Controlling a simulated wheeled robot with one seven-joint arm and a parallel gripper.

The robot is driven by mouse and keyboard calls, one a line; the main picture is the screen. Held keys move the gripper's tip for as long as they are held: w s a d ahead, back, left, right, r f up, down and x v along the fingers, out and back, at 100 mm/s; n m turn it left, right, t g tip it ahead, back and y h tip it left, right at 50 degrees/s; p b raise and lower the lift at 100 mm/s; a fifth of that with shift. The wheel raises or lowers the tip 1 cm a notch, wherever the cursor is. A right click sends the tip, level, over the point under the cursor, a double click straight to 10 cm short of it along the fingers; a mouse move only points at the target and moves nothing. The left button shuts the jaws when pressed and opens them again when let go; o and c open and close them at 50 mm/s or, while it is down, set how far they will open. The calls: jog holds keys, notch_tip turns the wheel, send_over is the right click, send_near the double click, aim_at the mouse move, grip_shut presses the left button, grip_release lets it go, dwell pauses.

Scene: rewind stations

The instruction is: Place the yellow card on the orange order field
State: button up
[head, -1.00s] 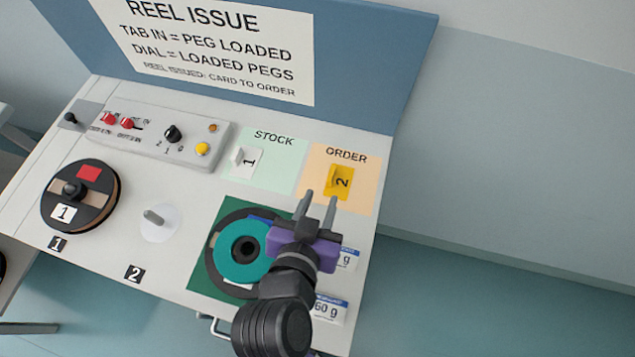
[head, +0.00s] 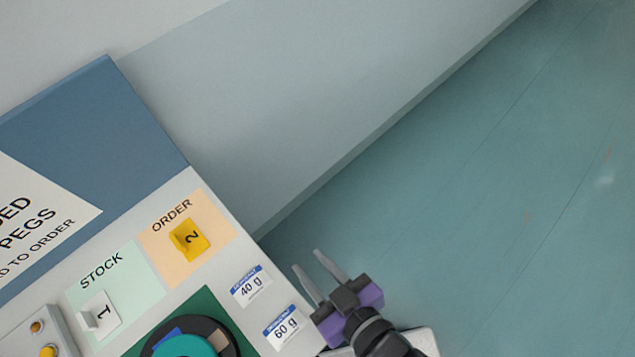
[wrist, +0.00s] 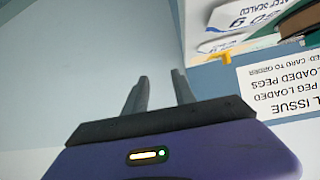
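The yellow card (head: 189,239), marked 2, lies on the orange order field (head: 215,238) in the head view. My gripper (head: 319,271) is off to the right of it, beyond the labels at the table's right edge. Its two fingers are apart with nothing between them. In the wrist view the fingers (wrist: 160,92) also show apart and empty, and a small yellow part of the card (wrist: 214,58) shows to their right.
A white card (head: 100,318) marked 1 lies on the green stock field (head: 138,272). A teal reel (head: 186,347) sits on the dark green mat (head: 203,302). Labels of 40 g (head: 251,287) and 60 g (head: 284,328) lie near the edge. Open floor (head: 480,200) is to the right.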

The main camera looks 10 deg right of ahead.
jog(key=s+d+r+m+t+h, duration=0.1)
jog(key=s+d+r+h, duration=0.1)
jog(key=d, duration=0.4)
jog(key=s+d+r+m+t+h, duration=0.1)
jog(key=s+d+r+m, duration=0.1)
jog(key=s+d+r, duration=0.2)
jog(key=s+d+r+m+t+h, duration=0.1)
jog(key=s+d+r+h, duration=0.1)
jog(key=s+d, duration=0.3)
jog(key=d+r, duration=0.1)
jog(key=d, duration=0.1)
jog(key=shift+d+r+m+h, duration=0.25)
jog(key=shift+d+m+h, duration=0.05)
jog(key=shift+m, duration=0.1)
